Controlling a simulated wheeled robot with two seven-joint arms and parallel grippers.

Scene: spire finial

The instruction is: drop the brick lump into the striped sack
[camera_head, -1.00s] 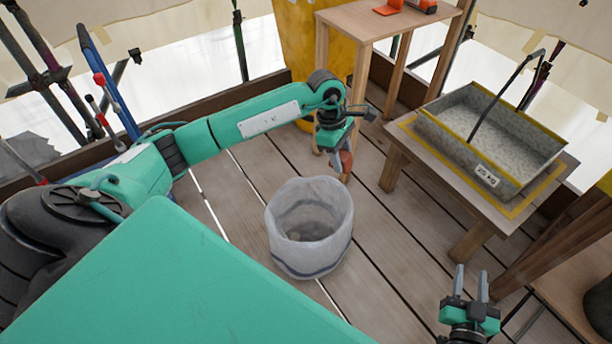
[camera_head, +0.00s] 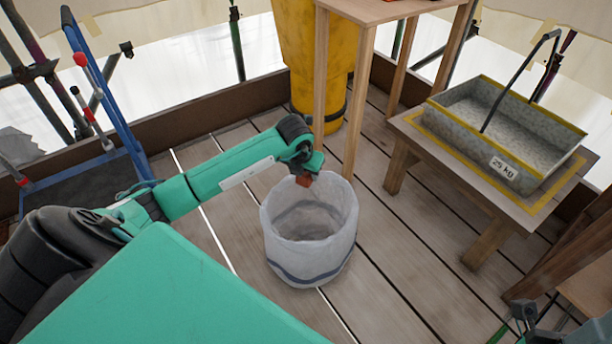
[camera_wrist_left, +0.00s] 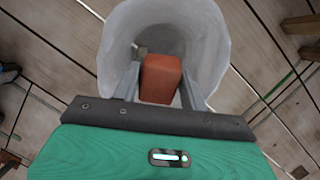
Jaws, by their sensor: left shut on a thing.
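The brick lump (camera_wrist_left: 161,78) is a reddish-orange block between the two fingers of my left gripper (camera_wrist_left: 160,88) in the left wrist view. In the head view the left gripper (camera_head: 304,178) is at the far rim of the sack, and a bit of the lump (camera_head: 303,181) shows below it. The striped sack (camera_head: 310,262) is whitish with a dark blue band and stands open on the plank floor. In the left wrist view the sack's open mouth (camera_wrist_left: 212,45) lies behind the lump. My right gripper (camera_head: 524,312) is partly in view at the bottom right; its fingers are unclear.
A wooden table (camera_head: 428,141) at the right bears a grey trough (camera_head: 533,179) labelled 25 kg. A tall wooden stand (camera_head: 365,95) and a yellow chute (camera_head: 300,60) are behind the sack. A blue hand truck (camera_head: 105,95) stands at the left. Planks around the sack are clear.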

